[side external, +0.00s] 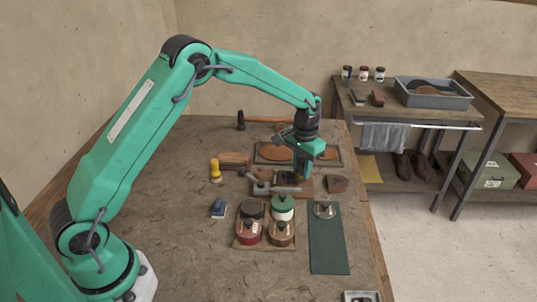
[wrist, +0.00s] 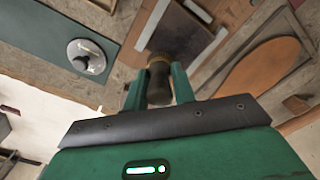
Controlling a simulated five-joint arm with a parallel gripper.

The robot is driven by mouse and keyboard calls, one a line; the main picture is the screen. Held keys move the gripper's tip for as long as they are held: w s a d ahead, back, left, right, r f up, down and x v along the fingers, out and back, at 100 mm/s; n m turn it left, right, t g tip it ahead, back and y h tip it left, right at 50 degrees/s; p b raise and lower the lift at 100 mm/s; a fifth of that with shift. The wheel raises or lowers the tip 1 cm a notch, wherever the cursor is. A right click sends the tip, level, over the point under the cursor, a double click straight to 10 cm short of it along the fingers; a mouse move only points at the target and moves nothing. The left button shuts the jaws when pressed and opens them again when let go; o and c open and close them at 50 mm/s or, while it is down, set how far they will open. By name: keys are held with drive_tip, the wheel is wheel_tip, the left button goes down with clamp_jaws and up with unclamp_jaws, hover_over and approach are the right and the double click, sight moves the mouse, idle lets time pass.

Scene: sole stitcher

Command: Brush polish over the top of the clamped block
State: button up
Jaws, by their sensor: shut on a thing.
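My gripper (side external: 301,166) points down over the clamp at the middle of the bench. In the wrist view my gripper (wrist: 158,92) is shut on a brush (wrist: 158,80) with a dark handle and a brownish collar. The brush's tip is hard to make out. The dark block (wrist: 183,33) lies just beyond the brush in the wrist view; I cannot tell whether the brush touches it. In the side view the block is mostly hidden behind my gripper, beside the grey clamp (side external: 262,187).
A wooden tray (side external: 237,243) holds several jars in front of the clamp. A round metal lid with a dark knob (side external: 325,210) lies on a green mat (side external: 328,250). A sole-shaped piece (side external: 275,153) lies behind, with a hammer (side external: 262,119) farther back. A yellow-handled tool (side external: 215,170) stands left.

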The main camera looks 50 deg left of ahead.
drive_tip(key=shift+s+a, duration=2.3)
drive_tip(key=shift+a, duration=0.25)
drive_tip(key=shift+w+d, duration=2.35)
drive_tip(key=shift+d, duration=0.3)
drive_tip(key=shift+a+r, duration=0.1)
drive_tip(key=shift+r, duration=3.9)
drive_tip(key=shift+s, duration=0.2)
